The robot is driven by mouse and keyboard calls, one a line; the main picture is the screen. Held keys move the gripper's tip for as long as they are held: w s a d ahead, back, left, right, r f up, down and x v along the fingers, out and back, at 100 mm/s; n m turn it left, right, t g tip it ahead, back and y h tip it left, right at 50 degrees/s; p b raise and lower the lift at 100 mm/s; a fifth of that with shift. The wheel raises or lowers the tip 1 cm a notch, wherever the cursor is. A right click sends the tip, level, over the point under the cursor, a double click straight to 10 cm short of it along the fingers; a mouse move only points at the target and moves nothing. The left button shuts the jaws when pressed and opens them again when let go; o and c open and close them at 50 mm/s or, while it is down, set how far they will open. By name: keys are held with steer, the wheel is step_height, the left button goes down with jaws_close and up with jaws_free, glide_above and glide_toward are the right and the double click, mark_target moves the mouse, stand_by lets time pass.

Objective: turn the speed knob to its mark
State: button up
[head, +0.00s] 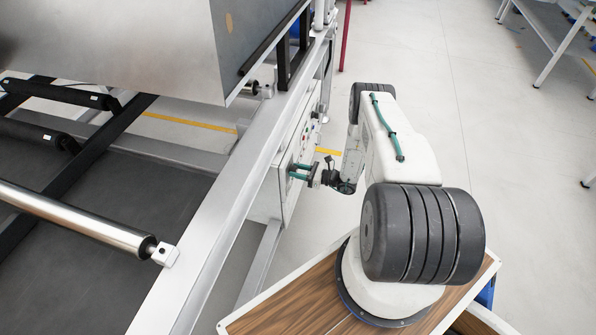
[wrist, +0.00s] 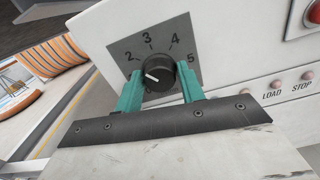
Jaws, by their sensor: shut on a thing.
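The speed knob (wrist: 161,73) is round and black with a white pointer line, on a dark square dial plate (wrist: 185,40) in the wrist view. The numbers 2, 3, 4 and 5 show around it; the lower part of the dial is hidden by my gripper. No separate coloured mark shows. My gripper (wrist: 159,70) has its teal fingers on either side of the knob, shut on it. In the head view my gripper (head: 301,171) reaches the side of the white control box (head: 267,190); the knob is too small to make out.
The control panel has LOAD (wrist: 276,84) and STOP (wrist: 307,76) buttons to the right of the dial, and a red button (wrist: 314,14) higher up. A machine frame rail (head: 225,205) runs beside the box. Open floor (head: 440,90) lies to the right.

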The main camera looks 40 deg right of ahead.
steer(key=shift+d+m, duration=0.1)
steer(key=shift+m, duration=3.6)
steer(key=shift+w, duration=0.1)
steer(key=o, duration=1)
steer(key=shift+c, duration=0.2)
steer(key=v, duration=0.7)
steer(key=shift+s+d, duration=0.25)
steer(key=shift+s, duration=0.1)
